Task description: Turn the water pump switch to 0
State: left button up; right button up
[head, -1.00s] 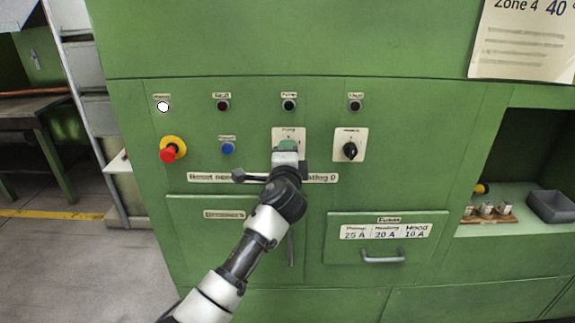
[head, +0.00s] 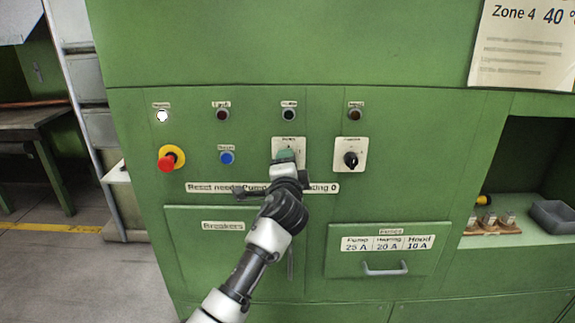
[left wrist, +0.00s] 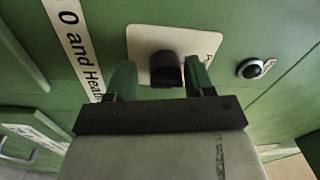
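The water pump switch is a black knob on a cream plate (head: 281,146), in the panel's middle. In the head view my left gripper (head: 287,157) covers the knob and the plate's lower part. In the left wrist view the black knob (left wrist: 166,70) sits on its plate (left wrist: 143,38) between the two green fingers. My left gripper (left wrist: 160,82) is open there, with a clear gap at the left finger and little gap at the right one. Contact and the knob's pointing direction cannot be told. My right gripper is not in view.
A second black rotary switch (head: 351,160) is close on the right. A blue button (head: 227,157) and a red emergency stop (head: 168,162) are to the left. Several lamps line the row above. A fuse drawer (head: 385,268) with a handle is below.

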pick_arm(q)
jog(key=shift+o, duration=0.3)
jog(key=shift+r, duration=0.15)
jog(key=s+b, duration=0.1)
jog(key=s, duration=0.9)
jog(key=shift+s+a+f, duration=0.2)
jog(key=shift+s+f, duration=0.15)
